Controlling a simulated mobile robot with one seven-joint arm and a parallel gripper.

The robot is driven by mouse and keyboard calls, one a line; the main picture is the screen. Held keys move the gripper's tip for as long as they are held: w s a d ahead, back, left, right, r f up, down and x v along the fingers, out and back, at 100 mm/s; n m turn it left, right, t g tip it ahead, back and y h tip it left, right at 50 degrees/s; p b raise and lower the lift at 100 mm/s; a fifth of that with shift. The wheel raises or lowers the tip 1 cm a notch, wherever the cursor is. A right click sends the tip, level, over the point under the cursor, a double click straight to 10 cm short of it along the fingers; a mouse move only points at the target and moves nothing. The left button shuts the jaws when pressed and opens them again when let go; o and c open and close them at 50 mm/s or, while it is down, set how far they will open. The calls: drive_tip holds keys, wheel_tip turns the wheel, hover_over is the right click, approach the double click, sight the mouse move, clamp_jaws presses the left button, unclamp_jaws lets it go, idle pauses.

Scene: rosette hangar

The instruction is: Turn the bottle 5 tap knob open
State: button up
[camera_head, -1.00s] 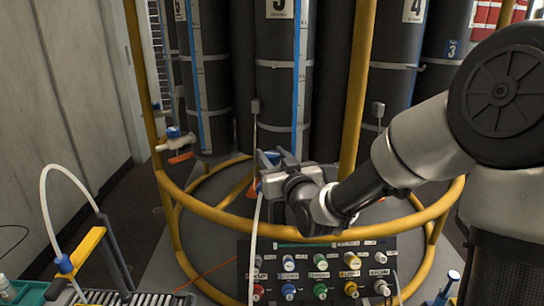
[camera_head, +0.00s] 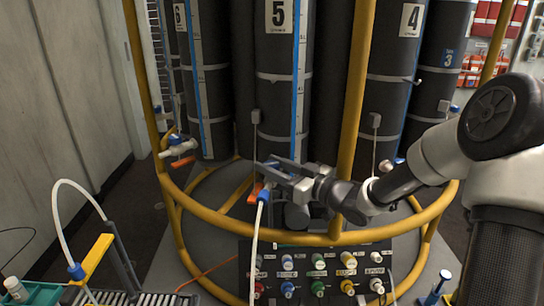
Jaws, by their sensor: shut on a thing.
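Bottle 5 (camera_head: 272,95) is a tall black cylinder with a white "5" label and a blue-and-white level strip, at the back centre. Its tap is low at its front, largely hidden by my gripper. A blue knob (camera_head: 271,161) shows at the fingertips, and an orange part (camera_head: 255,193) shows just below. My gripper (camera_head: 270,170) reaches in from the right with its fingers pointing left, shut on what looks like the tap knob. The exact contact is too small to make out. A white hose (camera_head: 254,250) with a blue end fitting (camera_head: 263,195) hangs below the tap.
A yellow ring frame (camera_head: 300,236) with upright posts (camera_head: 354,110) surrounds the bottles, close to my arm. A panel of coloured knobs (camera_head: 318,272) stands in front. Bottle 6's tap (camera_head: 178,150) is at left. A rack with a curved hose (camera_head: 78,185) is lower left.

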sight(272, 164)
drive_tip(key=shift+w+r+n+g+y+p, duration=0.1)
drive_tip(key=shift+r+n+g+y+p, duration=0.05)
drive_tip(key=shift+n+g+y+p, duration=0.7)
drive_tip(key=shift+g, duration=0.25)
drive_tip(key=o, duration=1.1)
drive_tip(key=shift+c, duration=0.2)
wheel_tip(272, 164, up, 10)
drive_tip(key=shift+f+p, duration=0.1)
drive_tip(key=shift+p, duration=0.85)
